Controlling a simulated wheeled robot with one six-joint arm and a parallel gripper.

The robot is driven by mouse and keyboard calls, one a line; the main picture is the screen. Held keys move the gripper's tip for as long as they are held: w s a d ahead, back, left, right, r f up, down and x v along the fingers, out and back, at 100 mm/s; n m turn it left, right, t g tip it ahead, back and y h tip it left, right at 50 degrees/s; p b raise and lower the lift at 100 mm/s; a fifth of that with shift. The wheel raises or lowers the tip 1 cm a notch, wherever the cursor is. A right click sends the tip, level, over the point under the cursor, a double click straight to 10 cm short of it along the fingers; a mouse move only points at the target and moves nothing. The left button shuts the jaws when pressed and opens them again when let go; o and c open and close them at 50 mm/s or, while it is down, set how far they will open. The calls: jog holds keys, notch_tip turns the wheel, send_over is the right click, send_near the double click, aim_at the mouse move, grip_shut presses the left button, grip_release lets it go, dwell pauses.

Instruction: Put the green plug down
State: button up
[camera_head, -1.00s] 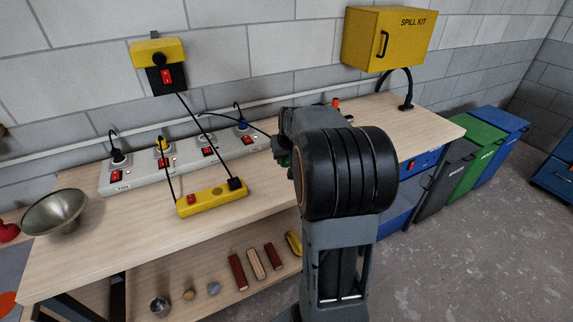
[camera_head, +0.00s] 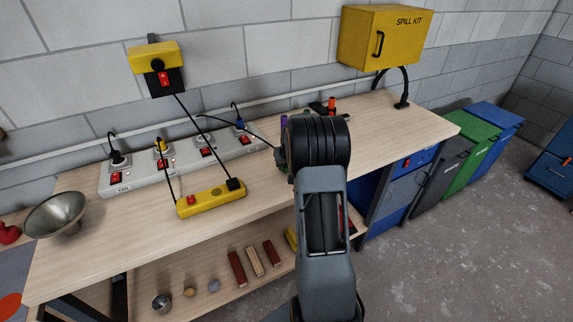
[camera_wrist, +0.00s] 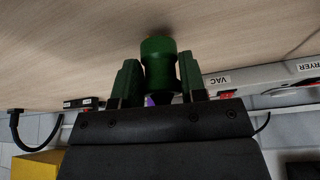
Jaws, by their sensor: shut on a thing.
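The green plug (camera_wrist: 157,62) is a short, round, dark green body between the two green fingers of my gripper (camera_wrist: 160,78) in the wrist view. The fingers are shut on its sides. Its far end is close to the bare wood of the bench (camera_wrist: 70,40); I cannot tell whether it touches. In the head view my gripper (camera_head: 281,155) is over the bench, right of the white power strip, and my arm mostly hides it. The plug cannot be made out clearly there.
A white power strip (camera_head: 178,168) with several plugs and red switches lies along the wall. A yellow strip (camera_head: 212,198) lies in front of it. A metal bowl (camera_head: 55,214) stands at the left. Bare bench lies between.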

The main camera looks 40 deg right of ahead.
jog(key=shift+f, duration=0.25)
jog(key=shift+f+b, duration=0.55)
jog(key=shift+b, duration=0.05)
jog(key=shift+f, duration=0.1)
jog(key=o, duration=1)
